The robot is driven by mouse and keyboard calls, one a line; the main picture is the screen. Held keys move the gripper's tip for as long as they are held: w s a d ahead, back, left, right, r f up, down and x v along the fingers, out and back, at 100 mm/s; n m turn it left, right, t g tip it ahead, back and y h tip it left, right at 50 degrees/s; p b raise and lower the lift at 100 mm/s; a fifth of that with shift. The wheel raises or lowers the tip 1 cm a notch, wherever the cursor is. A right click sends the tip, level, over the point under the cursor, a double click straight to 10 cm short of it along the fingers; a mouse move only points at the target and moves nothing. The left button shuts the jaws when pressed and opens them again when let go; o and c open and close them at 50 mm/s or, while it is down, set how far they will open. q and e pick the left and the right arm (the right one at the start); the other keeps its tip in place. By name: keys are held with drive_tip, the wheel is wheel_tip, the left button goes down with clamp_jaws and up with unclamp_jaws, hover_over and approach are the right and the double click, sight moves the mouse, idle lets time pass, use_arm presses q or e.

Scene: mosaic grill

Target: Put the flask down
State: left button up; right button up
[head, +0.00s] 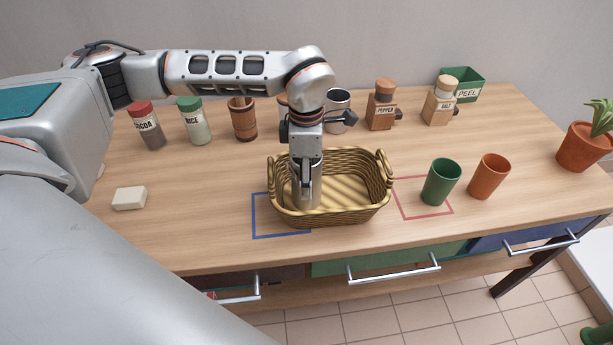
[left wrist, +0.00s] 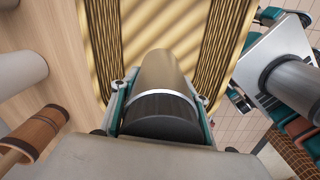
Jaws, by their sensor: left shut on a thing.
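The flask (head: 305,197) is a metallic, tan-grey cylinder, and it stands roughly upright at the left part of the wicker basket (head: 350,212). In the left wrist view the flask (left wrist: 163,72) shows a dark cap with a pale ring, and the basket (left wrist: 103,30) lies beyond it. My left gripper (head: 306,180) comes down from above and is shut on the flask; its fingers (left wrist: 160,108) are on both sides of the cap end. Whether the flask's base touches the basket floor is hidden.
A blue outlined square (head: 257,218) lies partly under the basket, a red one (head: 428,213) to its right. Green (head: 441,183) and orange (head: 489,178) cups stand at right. Jars, a wooden mug (head: 243,122) and mills line the back. A white block (head: 129,198) lies at left.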

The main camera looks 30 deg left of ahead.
use_arm(q)
drive_tip(key=shift+r, duration=0.1)
drive_tip(key=o, duration=1.3)
drive_tip(key=shift+o, duration=0.2)
wheel_tip(320, 180, up, 12)
drive_tip(key=shift+p, duration=0.6)
